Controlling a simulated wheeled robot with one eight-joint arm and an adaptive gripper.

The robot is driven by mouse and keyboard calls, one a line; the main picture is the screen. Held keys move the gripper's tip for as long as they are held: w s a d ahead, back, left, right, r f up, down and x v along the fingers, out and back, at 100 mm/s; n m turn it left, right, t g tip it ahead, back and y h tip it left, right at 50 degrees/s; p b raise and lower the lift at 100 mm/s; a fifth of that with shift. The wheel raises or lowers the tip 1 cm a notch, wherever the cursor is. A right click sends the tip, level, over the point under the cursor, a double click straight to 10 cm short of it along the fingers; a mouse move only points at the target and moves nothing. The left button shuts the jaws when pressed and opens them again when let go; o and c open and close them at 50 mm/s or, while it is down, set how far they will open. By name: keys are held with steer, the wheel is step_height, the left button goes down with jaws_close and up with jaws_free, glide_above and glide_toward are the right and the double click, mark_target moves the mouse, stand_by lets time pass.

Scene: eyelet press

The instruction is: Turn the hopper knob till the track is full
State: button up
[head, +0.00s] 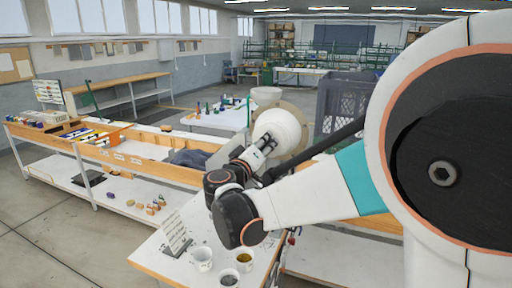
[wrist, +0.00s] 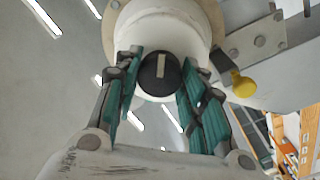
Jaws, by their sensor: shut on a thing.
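The hopper (head: 278,130) is a round white drum in the middle of the head view; its white body (wrist: 165,28) fills the top of the wrist view. The hopper knob (wrist: 159,74) is round and black with a pale upright stripe across its face. My gripper (wrist: 160,68) has its green-padded fingers on either side of the knob, shut on it. In the head view my gripper (head: 264,143) reaches up to the drum's front and hides the knob. I cannot make out the track or how full it is.
A yellow ball-ended lever (wrist: 243,86) sticks out right of the hopper in the wrist view. White cups (head: 202,259) and a small sign (head: 175,233) stand on the near bench. A dark grey crate (head: 340,100) is behind on the right.

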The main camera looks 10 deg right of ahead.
steer(key=m, duration=0.5)
steer(key=shift+s+f+m, duration=0.1)
steer(key=shift+m, duration=0.2)
steer(key=m, duration=0.5)
steer(key=shift+m, duration=0.3)
steer(key=m, duration=0.5)
steer(key=shift+d+g, duration=0.1)
steer(key=shift+g, duration=0.2)
steer(key=m, duration=0.5)
steer(key=shift+m, duration=0.3)
steer(key=o, duration=1.1)
steer(key=shift+c, duration=0.2)
